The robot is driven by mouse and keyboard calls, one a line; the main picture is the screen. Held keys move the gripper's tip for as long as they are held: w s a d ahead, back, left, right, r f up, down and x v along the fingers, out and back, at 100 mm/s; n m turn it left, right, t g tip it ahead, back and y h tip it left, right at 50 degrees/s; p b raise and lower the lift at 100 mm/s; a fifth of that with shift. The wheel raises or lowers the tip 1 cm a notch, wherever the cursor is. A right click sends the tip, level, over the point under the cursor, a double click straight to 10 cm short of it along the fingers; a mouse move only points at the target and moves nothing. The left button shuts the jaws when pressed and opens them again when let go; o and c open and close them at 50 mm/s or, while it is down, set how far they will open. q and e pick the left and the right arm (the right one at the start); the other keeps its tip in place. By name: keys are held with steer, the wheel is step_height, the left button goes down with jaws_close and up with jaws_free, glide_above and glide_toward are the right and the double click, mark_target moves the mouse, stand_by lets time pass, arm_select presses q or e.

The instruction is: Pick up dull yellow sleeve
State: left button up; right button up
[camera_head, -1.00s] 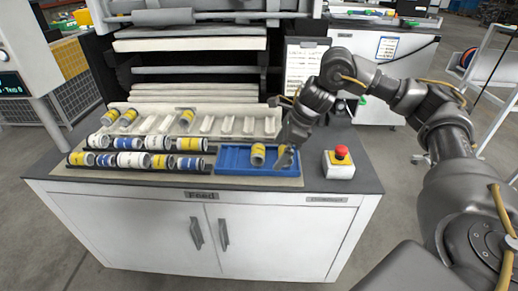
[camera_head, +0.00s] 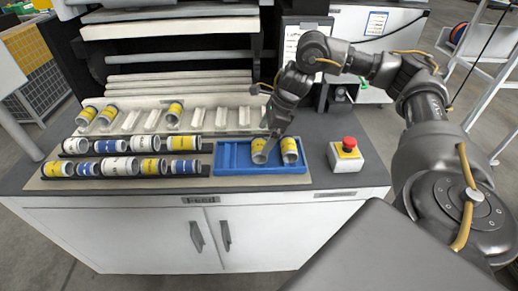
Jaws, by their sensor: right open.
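Two yellow sleeves with grey ends stand in the blue tray on the bench: a left one (camera_head: 259,152) and a right one (camera_head: 290,151). I cannot tell which is the dull yellow one. My right gripper (camera_head: 269,146) is open, pointing down at the left sleeve's upper right side. It partly covers that sleeve, and I cannot tell whether they touch. The right sleeve is clear of the gripper. More yellow sleeves lie in the front racks, one of them here (camera_head: 184,142), and in the white cradles, such as this one (camera_head: 174,112). My left gripper is out of view.
The blue tray (camera_head: 229,158) has empty room at its left. A red-topped stop button box (camera_head: 346,158) stands just right of it. White and blue sleeves lie among the yellow ones in the racks. Rollers and the machine frame rise behind.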

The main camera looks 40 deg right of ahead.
mark_target(260, 144)
steer(key=shift+a+f, duration=0.1)
steer(key=shift+f, duration=0.05)
steer(key=shift+a+f, duration=0.1)
steer(key=shift+f, duration=0.15)
steer(key=p+x, duration=0.1)
steer(key=x, duration=0.2)
steer(key=shift+w+f, duration=0.2)
steer(key=shift+f, duration=0.15)
steer(key=shift+w+a+f, duration=0.1)
steer(key=shift+f, duration=0.35)
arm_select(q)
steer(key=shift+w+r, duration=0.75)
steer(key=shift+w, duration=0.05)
arm_select(e)
steer(key=c, duration=1.3)
steer(key=shift+r, duration=0.1)
